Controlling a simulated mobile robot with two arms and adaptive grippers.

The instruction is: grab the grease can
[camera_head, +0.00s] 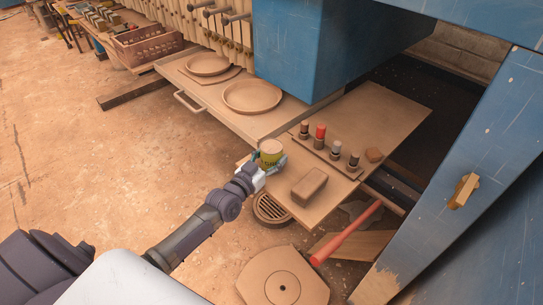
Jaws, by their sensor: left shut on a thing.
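The grease can (270,150) is a small yellow-green cylinder with a pale top. It is upright at the left edge of the low wooden board (325,200), in the middle of the camera_head view. My left gripper (268,164) reaches in from the lower left and is shut on the can from its near side. The fingers hide part of the can's lower side. I cannot tell whether the can touches the board. My right gripper is not in view.
Several small bottles (320,131) stand on a strip behind the can. A brown block (309,187) lies to its right. A round floor grate (270,209) and a red-handled tool (346,233) are nearer. Blue press frames (470,150) stand right and behind. The floor at left is clear.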

